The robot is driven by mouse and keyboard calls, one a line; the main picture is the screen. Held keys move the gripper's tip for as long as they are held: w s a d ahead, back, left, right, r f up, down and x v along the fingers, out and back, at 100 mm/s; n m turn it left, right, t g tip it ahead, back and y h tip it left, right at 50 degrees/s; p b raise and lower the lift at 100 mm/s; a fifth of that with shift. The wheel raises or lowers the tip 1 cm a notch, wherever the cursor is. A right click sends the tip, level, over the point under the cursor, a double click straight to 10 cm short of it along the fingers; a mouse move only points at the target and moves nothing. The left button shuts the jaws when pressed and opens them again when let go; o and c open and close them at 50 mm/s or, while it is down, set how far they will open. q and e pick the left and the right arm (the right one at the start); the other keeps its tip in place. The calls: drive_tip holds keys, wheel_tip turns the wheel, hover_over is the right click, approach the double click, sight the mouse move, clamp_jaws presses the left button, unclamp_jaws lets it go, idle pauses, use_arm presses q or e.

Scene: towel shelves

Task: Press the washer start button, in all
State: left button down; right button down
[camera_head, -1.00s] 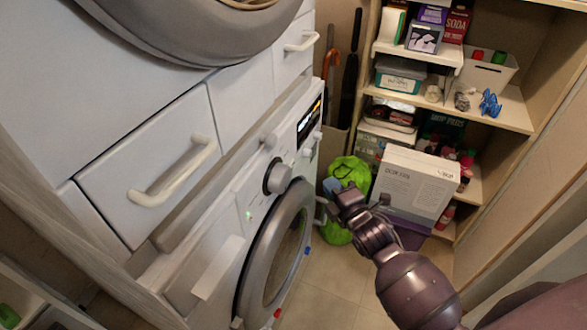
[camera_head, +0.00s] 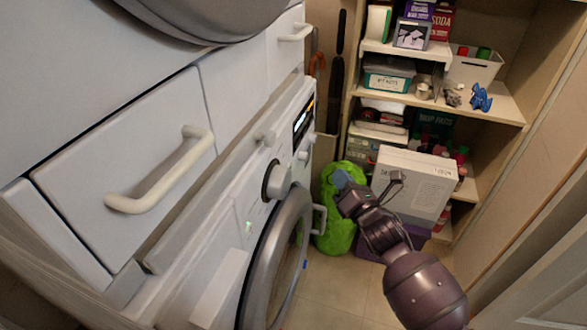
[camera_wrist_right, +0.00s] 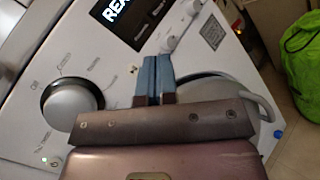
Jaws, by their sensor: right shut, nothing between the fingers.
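The washer (camera_head: 228,275) is white and fills the lower left of the head view, with a grey ring around its door. Its panel has a round knob (camera_head: 276,181), a dark lit display (camera_head: 304,118) and small round buttons (camera_head: 304,154). In the wrist view I see the knob (camera_wrist_right: 72,103), the display (camera_wrist_right: 130,18) and a small button (camera_wrist_right: 168,43); which one is start I cannot read. My right gripper (camera_head: 345,182), with blue fingertips, is shut and empty, apart from the panel to its right. In the wrist view its fingertips (camera_wrist_right: 153,76) point toward the panel's small buttons. My left gripper is out of view.
The washer's door handle (camera_head: 319,219) sticks out near my right gripper. A green bag (camera_head: 333,232) and a white box (camera_head: 416,184) stand behind it. Shelves (camera_head: 500,105) with boxes line the right. White drawers (camera_head: 125,160) are above the washer.

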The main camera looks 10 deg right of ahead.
sight(289, 167)
drive_tip(key=w+a+b, duration=0.1)
drive_tip(key=w+a, duration=0.4)
drive_tip(key=a, duration=0.2)
drive_tip(key=shift+a+b, duration=0.2)
drive_tip(key=shift+b, duration=0.2)
idle(0.3)
idle(1.6)
drive_tip(key=shift+a, duration=0.1)
idle(0.3)
drive_tip(key=shift+w+a, duration=0.2)
drive_tip(key=shift+a, duration=0.05)
